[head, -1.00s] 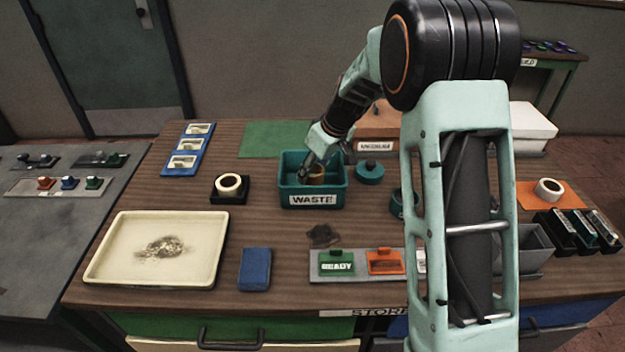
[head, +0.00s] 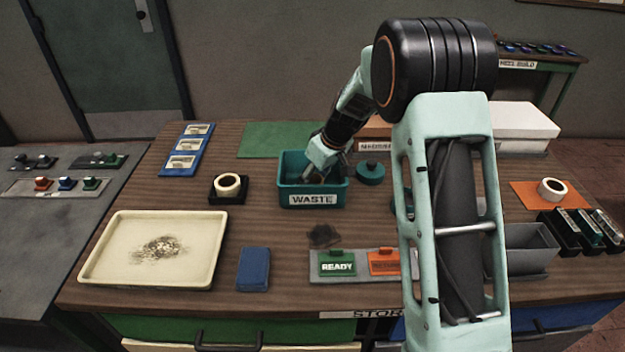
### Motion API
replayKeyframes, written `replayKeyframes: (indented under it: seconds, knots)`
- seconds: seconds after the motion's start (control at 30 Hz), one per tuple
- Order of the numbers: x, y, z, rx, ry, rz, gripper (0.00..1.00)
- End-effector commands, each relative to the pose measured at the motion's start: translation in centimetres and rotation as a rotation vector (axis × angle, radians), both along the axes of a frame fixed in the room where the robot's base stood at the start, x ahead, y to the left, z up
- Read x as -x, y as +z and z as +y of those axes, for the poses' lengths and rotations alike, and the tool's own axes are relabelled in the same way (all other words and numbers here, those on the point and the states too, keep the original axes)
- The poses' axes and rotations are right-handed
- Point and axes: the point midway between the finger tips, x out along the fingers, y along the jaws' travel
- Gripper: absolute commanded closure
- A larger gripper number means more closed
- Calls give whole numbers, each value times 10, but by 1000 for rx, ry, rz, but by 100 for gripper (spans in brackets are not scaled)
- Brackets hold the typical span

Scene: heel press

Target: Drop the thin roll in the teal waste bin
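The teal waste bin (head: 312,200), labelled WASTE, stands near the middle of the bench. My gripper (head: 322,168) reaches into or just over the bin's opening from the back right; its fingers are small and dark here, and I cannot tell whether they are open. No roll shows clearly at the gripper or in the visible part of the bin; the gripper and bin wall hide some of the inside. One pale roll (head: 228,185) sits on a black block left of the bin. Another pale roll (head: 551,189) lies on an orange mat at the right.
A round teal piece (head: 370,173) stands just right of the bin. A cream tray (head: 110,260), a blue block (head: 254,269) and a READY sign (head: 338,263) are in front. A grey open box (head: 522,250) stands at the right. My arm hides part of the bench.

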Motion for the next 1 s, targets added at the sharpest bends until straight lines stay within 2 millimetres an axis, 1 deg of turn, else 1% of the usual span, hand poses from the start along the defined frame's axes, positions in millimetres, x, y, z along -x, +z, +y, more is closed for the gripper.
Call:
replayKeyframes:
  seconds: [0.3, 0.47, 0.57, 0.8, 0.9, 1.0]
  knots:
    - [0, 1, 0, 0, 0, 0, 40]
    - [1, 9, -2, -1, -1, -2, 40]
    - [5, 25, -6, -1, -1, -3, 40]
    - [19, 73, -20, -1, -1, -5, 40]
    - [25, 90, -26, 0, -1, -4, 40]
    - [28, 103, -29, 0, -2, -2, 40]
